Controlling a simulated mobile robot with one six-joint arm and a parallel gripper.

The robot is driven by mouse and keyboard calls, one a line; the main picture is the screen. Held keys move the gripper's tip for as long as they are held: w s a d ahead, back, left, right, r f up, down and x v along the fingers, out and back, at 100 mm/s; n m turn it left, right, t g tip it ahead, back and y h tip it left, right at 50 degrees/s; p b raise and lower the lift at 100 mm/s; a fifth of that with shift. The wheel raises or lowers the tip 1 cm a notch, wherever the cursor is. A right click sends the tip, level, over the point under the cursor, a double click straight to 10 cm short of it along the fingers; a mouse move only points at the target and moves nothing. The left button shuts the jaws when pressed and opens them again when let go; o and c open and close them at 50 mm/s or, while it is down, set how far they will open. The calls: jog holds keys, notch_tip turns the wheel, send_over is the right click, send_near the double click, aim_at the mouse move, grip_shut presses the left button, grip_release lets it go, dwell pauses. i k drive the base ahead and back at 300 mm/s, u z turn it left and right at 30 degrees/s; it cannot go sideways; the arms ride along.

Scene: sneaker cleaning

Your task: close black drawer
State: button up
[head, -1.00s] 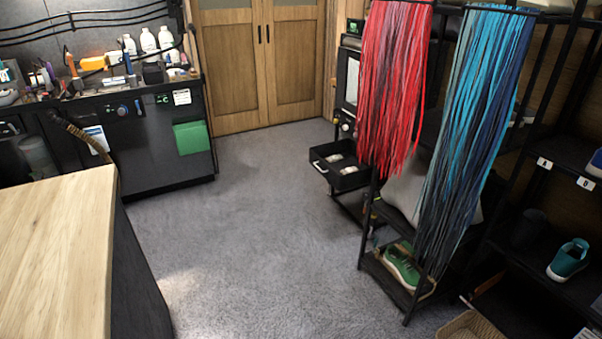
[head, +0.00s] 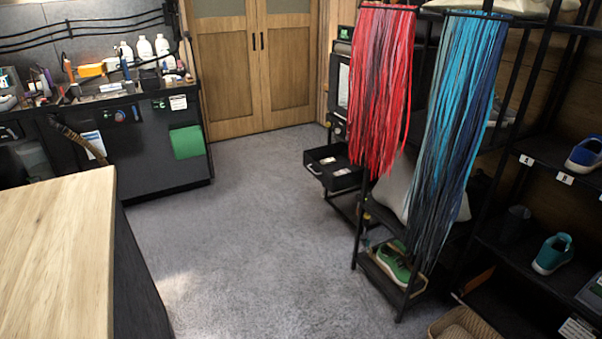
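The black drawer (head: 322,178) is pulled out to the left from a dark cabinet (head: 338,125) near the back wall. A light handle (head: 314,169) shows on its front. A few small pale items (head: 336,166) lie inside it. The red laces hang in front of part of the cabinet and hide its right side. My gripper is not in view.
Red laces (head: 384,90) and blue laces (head: 458,140) hang from a black shelf rack with shoes on the right. A wooden-topped table (head: 60,250) stands at front left. A black workbench (head: 150,150) is at back left. Grey floor (head: 240,230) between them is clear.

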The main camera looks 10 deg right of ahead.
aim_at(340, 150)
jog(key=z, duration=0.1)
jog(key=i, duration=0.95)
jog(key=u, duration=0.15)
jog(key=k, duration=0.95)
jog(key=z, duration=0.2)
jog(key=i, duration=0.35)
jog(key=u, duration=0.05)
